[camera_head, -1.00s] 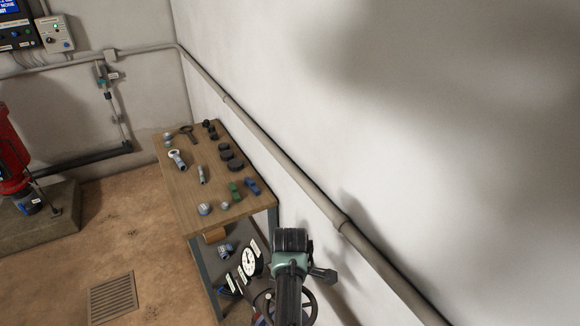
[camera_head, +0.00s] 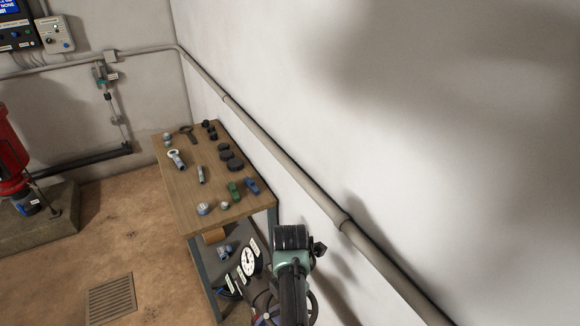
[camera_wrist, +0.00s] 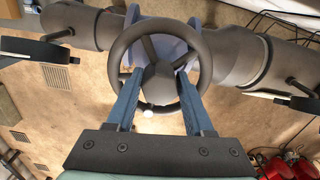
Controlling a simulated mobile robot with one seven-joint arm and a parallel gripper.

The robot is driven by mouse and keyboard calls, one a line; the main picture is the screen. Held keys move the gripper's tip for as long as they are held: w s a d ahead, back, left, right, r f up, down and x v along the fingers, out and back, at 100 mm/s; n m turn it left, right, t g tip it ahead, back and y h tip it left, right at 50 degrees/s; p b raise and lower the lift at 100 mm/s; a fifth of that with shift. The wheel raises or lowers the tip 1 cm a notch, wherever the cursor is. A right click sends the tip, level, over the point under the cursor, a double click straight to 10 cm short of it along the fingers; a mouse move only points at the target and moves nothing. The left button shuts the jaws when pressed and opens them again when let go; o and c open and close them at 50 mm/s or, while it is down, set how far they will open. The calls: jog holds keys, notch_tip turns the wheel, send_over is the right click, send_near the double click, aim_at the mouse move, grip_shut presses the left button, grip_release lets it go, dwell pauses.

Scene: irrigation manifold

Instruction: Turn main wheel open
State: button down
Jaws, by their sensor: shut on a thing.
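The main wheel (camera_wrist: 120,45) is a dark round handwheel with spokes and a thick hub (camera_wrist: 160,84). It fills the middle of the wrist view, on a large grey pipe (camera_wrist: 232,55). My gripper (camera_wrist: 158,82) reaches over the near rim with its two blue fingers, one on each side of the hub, and is shut on the wheel. In the head view part of a wheel (camera_head: 313,308) shows at the bottom, mostly hidden behind my arm. A small white knob (camera_wrist: 148,112) shows by the near rim.
Dark lever handles (camera_wrist: 36,49) stick out on both sides of the wheel. A workbench (camera_head: 176,199) with fittings stands left of my arm in the head view. A wall pipe (camera_head: 285,164) runs along the right wall. Floor near the drain grate (camera_head: 111,297) is clear.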

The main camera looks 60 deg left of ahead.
jog(key=shift+w+r+n, duration=0.1)
jog(key=shift+n, duration=0.5)
jog(key=shift+c, duration=1.5)
grip_release()
notch_tip(320, 180, up, 13)
jog(key=b, duration=0.1)
jog(key=shift+b, duration=0.4)
